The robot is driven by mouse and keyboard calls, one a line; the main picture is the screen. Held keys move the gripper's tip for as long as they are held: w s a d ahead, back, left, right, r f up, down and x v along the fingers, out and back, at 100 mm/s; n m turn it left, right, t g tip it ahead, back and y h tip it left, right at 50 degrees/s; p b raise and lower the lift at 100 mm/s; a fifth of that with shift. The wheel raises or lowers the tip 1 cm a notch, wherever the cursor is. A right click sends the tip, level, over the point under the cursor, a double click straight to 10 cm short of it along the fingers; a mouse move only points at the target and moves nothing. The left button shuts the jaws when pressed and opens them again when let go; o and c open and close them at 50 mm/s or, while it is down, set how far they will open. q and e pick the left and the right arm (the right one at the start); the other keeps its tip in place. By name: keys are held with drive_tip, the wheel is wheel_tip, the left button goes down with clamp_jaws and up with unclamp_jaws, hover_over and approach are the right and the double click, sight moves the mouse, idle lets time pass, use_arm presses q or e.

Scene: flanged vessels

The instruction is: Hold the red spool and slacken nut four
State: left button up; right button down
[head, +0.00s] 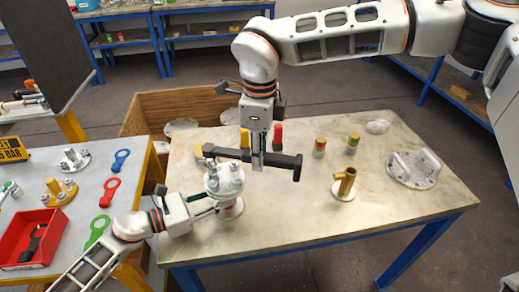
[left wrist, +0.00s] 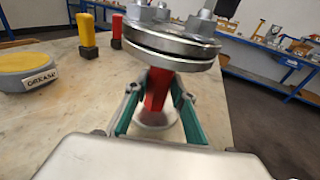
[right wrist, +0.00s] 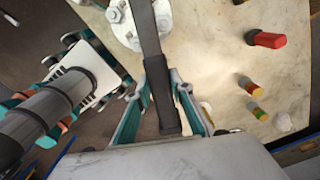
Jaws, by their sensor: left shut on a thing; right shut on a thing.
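The red spool (left wrist: 157,88) stands upright on the stone-topped table, its red neck showing in the left wrist view under a metal flange (left wrist: 170,38) with several bolts and nuts. In the head view the bolted flange (head: 225,180) is at the table's left front. My left gripper (head: 214,209) is shut around the red neck from the left. My right gripper (head: 258,163) is shut on the handle of a dark wrench (head: 285,161), held level above the table. The wrench's far end reaches over the flange's nuts. Whether it sits on a nut, and which one, I cannot tell.
A yellow-topped post (head: 245,139), a red one (head: 278,133), two small bottles (head: 319,148), a brass fitting (head: 345,183) and a handled flange (head: 413,169) stand on the table. A side table at left holds coloured wrenches (head: 109,191) and a red tray (head: 20,243).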

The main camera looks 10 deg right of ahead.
drive_tip(key=shift+f, duration=0.15)
drive_tip(key=shift+f, duration=1.05)
drive_tip(key=shift+w, duration=0.1)
drive_tip(key=w+d+r+n, duration=0.1)
drive_tip(key=w+r+n, duration=0.4)
drive_tip(key=shift+w, duration=0.25)
idle(0.9)
idle(0.6)
use_arm(q)
drive_tip(key=o, duration=1.1)
drive_tip(key=shift+c, duration=0.2)
